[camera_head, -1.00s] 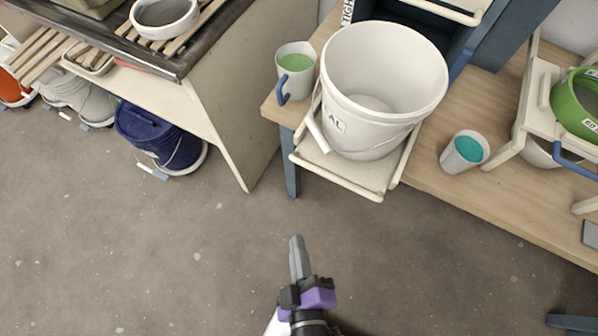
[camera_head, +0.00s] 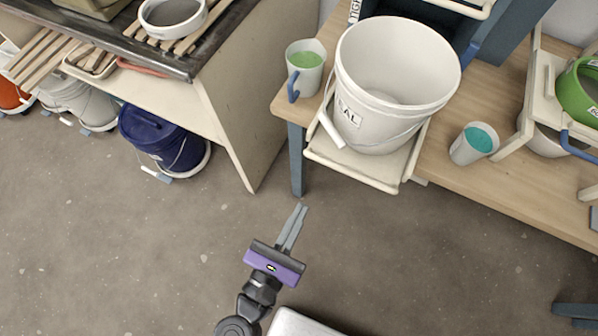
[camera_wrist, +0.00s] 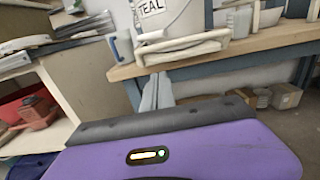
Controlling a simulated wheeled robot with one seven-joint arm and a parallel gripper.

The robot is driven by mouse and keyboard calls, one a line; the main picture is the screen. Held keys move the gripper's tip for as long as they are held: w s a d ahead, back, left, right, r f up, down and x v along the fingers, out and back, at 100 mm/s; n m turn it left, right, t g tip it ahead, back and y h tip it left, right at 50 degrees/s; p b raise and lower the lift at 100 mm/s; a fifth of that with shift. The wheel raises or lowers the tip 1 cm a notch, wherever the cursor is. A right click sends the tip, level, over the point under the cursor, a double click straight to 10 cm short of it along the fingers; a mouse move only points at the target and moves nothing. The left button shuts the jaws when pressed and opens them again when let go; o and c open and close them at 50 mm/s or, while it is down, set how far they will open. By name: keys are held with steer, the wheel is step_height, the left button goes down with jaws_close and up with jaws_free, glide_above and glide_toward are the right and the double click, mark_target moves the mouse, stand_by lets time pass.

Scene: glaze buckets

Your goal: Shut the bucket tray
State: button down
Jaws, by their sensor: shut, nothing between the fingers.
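The bucket tray (camera_head: 352,172) is a cream pull-out tray that juts past the front edge of the wooden bench in the head view. A white bucket (camera_head: 395,75) labelled TEAL stands upright on it, open and empty-looking, its handle hanging at the front left. In the wrist view the tray (camera_wrist: 185,48) and bucket (camera_wrist: 190,18) show beyond my fingers. My gripper (camera_head: 298,210) is shut and empty, over the floor in front of the tray and apart from it. In the wrist view my fingers (camera_wrist: 156,85) point toward the bench.
A mug of green glaze (camera_head: 305,68) stands left of the bucket on the bench, close to the tray. A cup of teal glaze (camera_head: 473,145) stands to the right. A blue bucket (camera_head: 160,137) sits on the floor at left. Floor before the bench is clear.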

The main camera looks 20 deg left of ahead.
mark_target(328, 158)
steer(key=w, duration=1.1)
steer(key=shift+w+d+p, duration=0.25)
steer(key=shift+w+p, duration=0.1)
steer(key=shift+w, duration=0.05)
steer(key=shift+w, duration=0.1)
